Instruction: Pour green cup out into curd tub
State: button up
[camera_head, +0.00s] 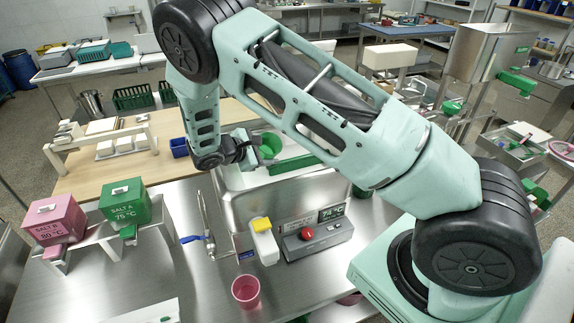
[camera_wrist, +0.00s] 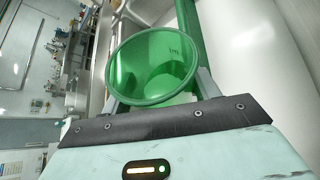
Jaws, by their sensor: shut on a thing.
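A pink cup (camera_head: 246,290) stands on the steel counter near the front. Pink (camera_head: 56,220) and green (camera_head: 124,202) salt boxes stand at left.

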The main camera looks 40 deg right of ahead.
aim_at(277, 139)
jog(key=shift+s+r+m+t+b, duration=0.3)
jog(key=shift+s+m, duration=0.1)
jog(key=shift+s, duration=0.1)
jog(key=shift+s+d+r+m+t+b, duration=0.1)
jog(key=shift+r+m+t+b, duration=0.8)
jog(key=shift+m+b, duration=0.35)
jog(key=shift+t, duration=0.3)
jog(key=shift+s+r+m+t+b, duration=0.15)
jog(key=shift+r+m+t+b, duration=0.35)
jog(key=shift+b, duration=0.35)
jog(key=shift+r+m+b, duration=0.1)
jog(key=shift+m+b, duration=0.3)
jog(key=shift+m, duration=0.05)
jog(key=shift+s+r, duration=0.1)
jog(key=shift+s, duration=0.05)
jog(key=shift+s+d+r+m+t+b, duration=0.1)
jog(key=shift+s+r+m+t+b, duration=0.15)
jog(key=shift+s+m+t+b, duration=0.2)
